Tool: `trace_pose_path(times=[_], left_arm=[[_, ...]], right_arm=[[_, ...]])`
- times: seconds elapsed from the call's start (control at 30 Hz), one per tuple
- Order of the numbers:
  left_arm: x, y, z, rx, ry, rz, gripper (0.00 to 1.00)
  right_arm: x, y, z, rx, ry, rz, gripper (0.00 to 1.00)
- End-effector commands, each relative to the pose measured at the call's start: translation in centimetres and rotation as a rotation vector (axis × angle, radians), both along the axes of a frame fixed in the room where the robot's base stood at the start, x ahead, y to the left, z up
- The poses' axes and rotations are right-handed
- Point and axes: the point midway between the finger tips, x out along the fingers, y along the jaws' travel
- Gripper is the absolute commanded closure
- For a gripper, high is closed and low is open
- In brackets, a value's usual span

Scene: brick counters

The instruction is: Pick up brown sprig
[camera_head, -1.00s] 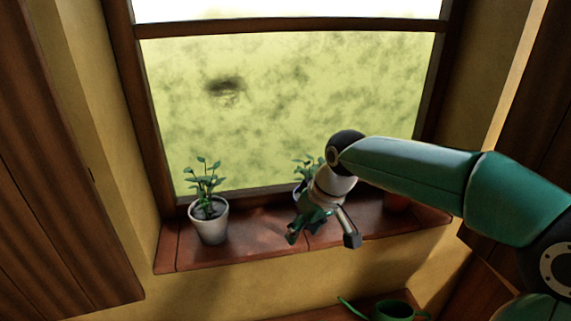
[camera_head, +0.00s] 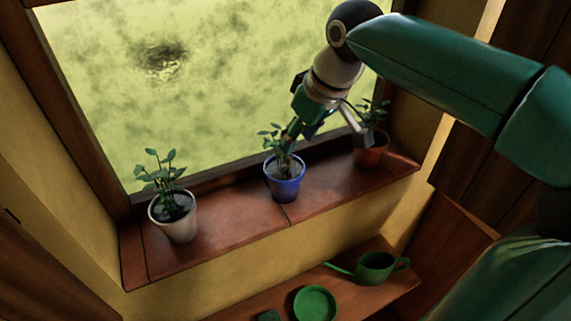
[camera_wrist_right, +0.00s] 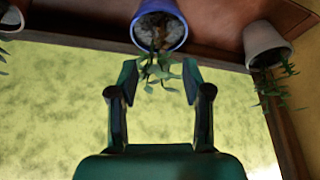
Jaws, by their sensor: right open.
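A blue pot (camera_head: 284,187) with a leafy green plant (camera_head: 277,142) stands in the middle of the windowsill. In the right wrist view, a thin brownish stem (camera_wrist_right: 158,40), likely the brown sprig, shows among the green leaves over the soil of this blue pot (camera_wrist_right: 176,36). I cannot pick it out clearly in the head view. My right gripper (camera_head: 328,130) is open and empty, just above and to the right of this plant. In the wrist view, the leaves lie between and beyond the fingertips (camera_wrist_right: 160,72). My left gripper is not in view.
A white pot (camera_head: 176,222) with a plant stands left on the sill (camera_head: 225,215), and a terracotta pot (camera_head: 370,155) stands right, close to my right finger. Below, a shelf (camera_head: 345,290) holds a green watering can (camera_head: 376,266) and a green saucer (camera_head: 315,304).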

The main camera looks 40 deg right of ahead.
Motion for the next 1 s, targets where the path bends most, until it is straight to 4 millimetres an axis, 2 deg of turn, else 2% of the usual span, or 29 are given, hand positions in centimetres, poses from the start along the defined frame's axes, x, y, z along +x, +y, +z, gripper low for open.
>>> trace_pose_path(times=[0.1,0.37,0.67,0.97,1.0], left_arm=[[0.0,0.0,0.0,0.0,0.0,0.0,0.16],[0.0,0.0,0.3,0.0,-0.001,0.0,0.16],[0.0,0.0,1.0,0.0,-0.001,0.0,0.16],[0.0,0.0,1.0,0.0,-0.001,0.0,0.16],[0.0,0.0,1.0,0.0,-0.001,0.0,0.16]], right_arm=[[0.7,0.0,-1.6,0.0,0.003,0.001,0.51],[1.2,0.2,-3.0,0.0,0.002,0.002,0.51],[2.6,0.5,-6.8,0.001,0.004,0.003,0.51],[2.8,0.5,-7.2,0.0,-0.001,0.003,0.51],[2.8,0.5,-7.2,0.0,-0.001,0.003,0.58]])
